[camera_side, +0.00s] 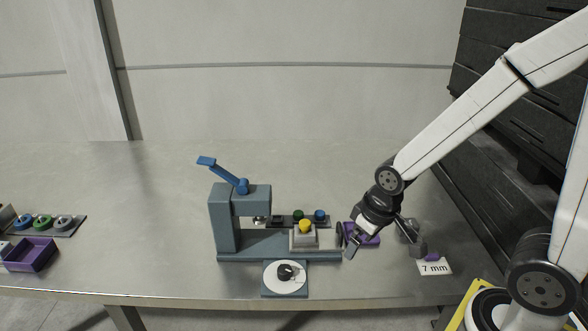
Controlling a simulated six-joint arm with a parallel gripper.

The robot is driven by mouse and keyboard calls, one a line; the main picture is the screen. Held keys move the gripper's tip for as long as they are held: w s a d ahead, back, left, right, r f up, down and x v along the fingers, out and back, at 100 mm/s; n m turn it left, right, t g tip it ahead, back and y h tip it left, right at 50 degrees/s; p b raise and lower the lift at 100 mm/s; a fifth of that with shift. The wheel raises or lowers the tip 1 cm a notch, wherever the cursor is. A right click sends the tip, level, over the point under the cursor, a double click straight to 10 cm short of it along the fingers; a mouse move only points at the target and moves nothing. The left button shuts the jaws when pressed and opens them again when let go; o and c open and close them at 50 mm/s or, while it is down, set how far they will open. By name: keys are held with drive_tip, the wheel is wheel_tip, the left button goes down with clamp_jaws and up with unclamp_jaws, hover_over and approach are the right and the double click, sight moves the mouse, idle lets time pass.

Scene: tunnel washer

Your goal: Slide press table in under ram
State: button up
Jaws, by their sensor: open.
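The blue-grey press (228,225) stands on the steel table, with a blue lever (222,174) on top and a ram (260,220) under its head. The press table (303,241) is a light grey block on the right part of the press base, to the right of the ram and not beneath it. A yellow piece (306,226) sits on top of it. My gripper (384,252) hangs just right of the press table, fingers spread apart, with nothing seen between them. Its left finger is close to the press table's right end; I cannot tell if they touch.
A dial plate (286,278) sits in front of the press. A rack with green (298,215) and blue (320,215) pieces is behind. A purple tray (371,239) is partly behind my gripper. A "7 mm" card (434,267) lies right. A purple bin (30,254) is far left.

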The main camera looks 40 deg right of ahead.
drive_tip(key=c, duration=0.4)
drive_tip(key=shift+w+d, duration=0.15)
drive_tip(key=shift+w, duration=0.05)
drive_tip(key=shift+c, duration=0.8)
drive_tip(key=m+g+y, duration=0.1)
drive_tip(key=m+y, duration=0.1)
drive_tip(key=m, duration=0.7)
approach(341, 227)
drive_tip(key=shift+w+a+f, duration=0.1)
drive_tip(key=shift+a+f, duration=0.1)
drive_tip(key=shift+f, duration=0.05)
drive_tip(key=shift+x, duration=3.9)
drive_tip(key=shift+d, duration=0.1)
clamp_jaws()
